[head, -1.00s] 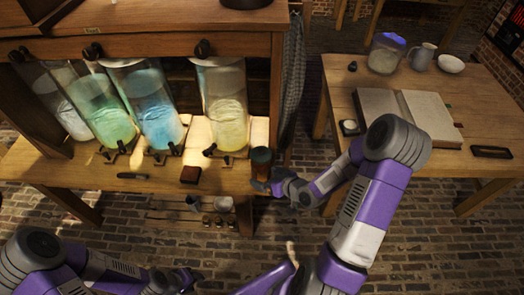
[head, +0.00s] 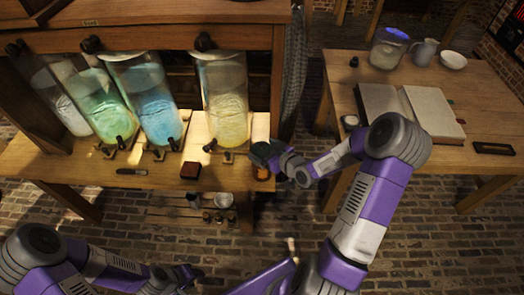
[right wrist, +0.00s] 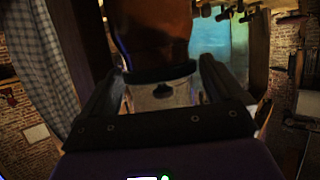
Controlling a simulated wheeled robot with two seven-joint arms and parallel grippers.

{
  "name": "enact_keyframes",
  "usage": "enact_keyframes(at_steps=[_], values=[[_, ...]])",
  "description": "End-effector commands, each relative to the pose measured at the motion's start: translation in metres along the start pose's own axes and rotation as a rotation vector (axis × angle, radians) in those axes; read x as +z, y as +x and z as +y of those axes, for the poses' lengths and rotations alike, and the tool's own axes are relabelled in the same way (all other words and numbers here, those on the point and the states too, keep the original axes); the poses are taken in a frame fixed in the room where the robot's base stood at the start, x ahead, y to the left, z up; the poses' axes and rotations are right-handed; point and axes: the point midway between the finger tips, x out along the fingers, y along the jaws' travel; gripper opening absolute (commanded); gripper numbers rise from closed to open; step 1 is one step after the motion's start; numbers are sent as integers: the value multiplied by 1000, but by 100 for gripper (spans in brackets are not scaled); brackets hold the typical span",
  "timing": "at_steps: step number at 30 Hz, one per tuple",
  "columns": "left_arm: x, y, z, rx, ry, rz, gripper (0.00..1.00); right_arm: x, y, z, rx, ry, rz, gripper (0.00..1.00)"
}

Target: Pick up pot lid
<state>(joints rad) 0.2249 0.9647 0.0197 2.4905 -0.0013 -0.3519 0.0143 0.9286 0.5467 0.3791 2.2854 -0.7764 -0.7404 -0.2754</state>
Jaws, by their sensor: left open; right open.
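A brown-orange pot (head: 262,173) stands at the right front corner of the workbench, mostly hidden by my right gripper (head: 262,158) in the head view. In the right wrist view, which looks upside down, the pot (right wrist: 152,30) shows with a dark rim. Past the rim is a pale grey lid (right wrist: 145,98) with a small dark knob. My right gripper (right wrist: 160,72) is open, with one finger on each side of the lid and rim. I cannot tell whether the fingers touch it. My left gripper (head: 186,278) is open and empty, low in front of the bench.
Several tilted glass jars of coloured liquid, such as the yellow one (head: 226,105), stand with taps behind the pot. A small brown block (head: 190,170) lies on the bench. The right table (head: 400,85) holds an open book (head: 437,112), a blue-topped jar (head: 389,50), a jug and a bowl.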

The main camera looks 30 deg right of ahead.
Motion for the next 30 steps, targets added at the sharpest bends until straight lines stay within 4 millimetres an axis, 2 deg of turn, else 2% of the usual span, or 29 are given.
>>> enact_keyframes(at_steps=[4, 12, 13, 23, 30], values=[[0, 0, 0, 0, 0, 0, 43, 0, 0, 0, 0, 0, 0, 95], [0, 0, 0, 0, 0, 0, 43, 0, 0, 0, 0, 0, 0, 53], [0, 0, 0, 0, 0, 0, 43, 0, 0, 0, 0, 0, 0, 50], [0, -2, 1, 0, 0, 0, 43, -4, -2, 0, 0, -1, 1, 50], [0, -10, 4, 0, 0, 0, 43, -29, -12, 1, 1, -5, 2, 50]])
